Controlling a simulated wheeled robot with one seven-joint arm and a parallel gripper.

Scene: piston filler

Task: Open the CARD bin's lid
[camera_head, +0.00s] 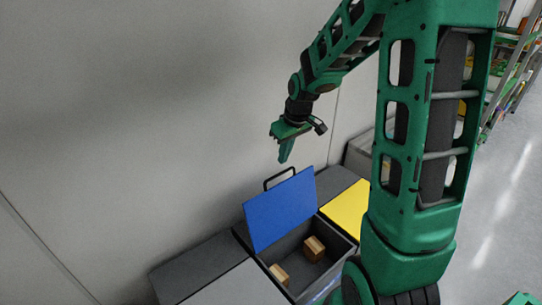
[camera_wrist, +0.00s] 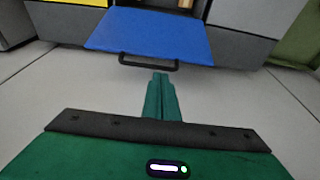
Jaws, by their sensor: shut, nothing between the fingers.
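The blue lid (camera_head: 280,210) stands raised, tilted up from an open dark bin (camera_head: 343,243). The bin's name cannot be read. Two brown cardboard boxes (camera_head: 314,248) sit inside it. A black handle (camera_head: 280,177) sticks up from the lid's top edge. The lid (camera_wrist: 150,35) and handle (camera_wrist: 160,62) also show in the wrist view, ahead of the fingertips. My gripper (camera_head: 285,157) is shut and empty, pointing down above the handle and apart from it. Its closed fingers (camera_wrist: 160,80) show in the wrist view.
A yellow lid (camera_head: 347,206) lies flat right of the open bin. A grey lid (camera_head: 237,285) is at the left. A plain wall (camera_head: 150,100) rises behind the bins. A shelf rack (camera_head: 510,75) stands far right beside open floor (camera_head: 495,210).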

